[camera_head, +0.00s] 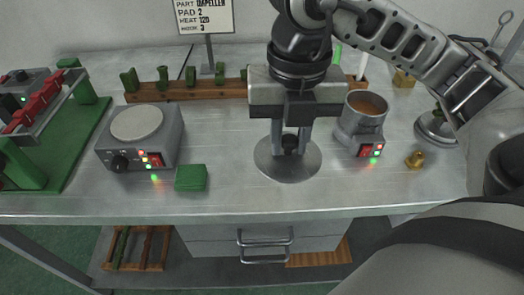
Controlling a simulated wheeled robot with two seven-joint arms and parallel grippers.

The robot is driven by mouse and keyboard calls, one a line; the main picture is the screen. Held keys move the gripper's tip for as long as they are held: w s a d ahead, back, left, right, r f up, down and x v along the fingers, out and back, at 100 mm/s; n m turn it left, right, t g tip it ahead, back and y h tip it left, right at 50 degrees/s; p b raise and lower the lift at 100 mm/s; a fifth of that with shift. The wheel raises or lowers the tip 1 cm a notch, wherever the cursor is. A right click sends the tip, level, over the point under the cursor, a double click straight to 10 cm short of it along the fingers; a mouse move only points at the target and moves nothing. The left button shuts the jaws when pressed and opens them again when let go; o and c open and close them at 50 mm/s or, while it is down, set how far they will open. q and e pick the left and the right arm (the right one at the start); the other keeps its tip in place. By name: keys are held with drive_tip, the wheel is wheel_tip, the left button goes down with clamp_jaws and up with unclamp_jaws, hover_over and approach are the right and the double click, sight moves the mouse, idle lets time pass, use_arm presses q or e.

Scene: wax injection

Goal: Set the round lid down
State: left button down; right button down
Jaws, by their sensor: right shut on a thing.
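The round lid (272,165) is a flat grey metal disc with a black knob (290,142) at its centre. It lies level at the middle of the bench, left of the wax pot; I cannot tell whether it touches the bench top. My right gripper (290,140) points straight down over the lid, with its fingers shut on the knob. The gripper body hides the bench behind it. My left gripper is not in view.
The open pot (362,120) of brown wax stands just right of the lid. A brass piece (415,160) lies farther right. A hot plate (140,130) and a green block (191,178) are left. A wooden rack (165,93) runs behind. The bench's front edge (220,214) is near.

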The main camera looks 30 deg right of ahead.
drive_tip(key=m, duration=0.2)
drive_tip(key=s+m, duration=0.1)
drive_tip(key=m, duration=0.1)
drive_tip(key=shift+d+r, duration=0.2)
drive_tip(key=shift+d, duration=0.05)
drive_tip(key=shift+w+f+m, duration=0.1)
drive_tip(key=shift+w+m, duration=0.15)
drive_tip(key=shift+m, duration=0.05)
drive_tip(key=w+d+f, duration=0.1)
drive_tip(key=w+f, duration=0.1)
drive_tip(key=w, duration=0.2)
drive_tip(key=w+d+f, duration=0.1)
drive_tip(key=w+f, duration=0.2)
drive_tip(key=w, duration=0.1)
drive_tip(key=w+d+f, duration=0.1)
drive_tip(key=w+f, duration=0.2)
drive_tip(key=w, duration=0.1)
drive_tip(key=shift+f+b, duration=0.15)
drive_tip(key=shift+b, duration=0.15)
drive_tip(key=shift+w+f, duration=0.25)
drive_tip(key=shift+f, duration=0.1)
drive_tip(key=f, duration=0.3)
drive_tip(key=shift+w+d+f, duration=0.15)
drive_tip(key=shift+w+f, duration=0.1)
drive_tip(key=shift+f, duration=0.15)
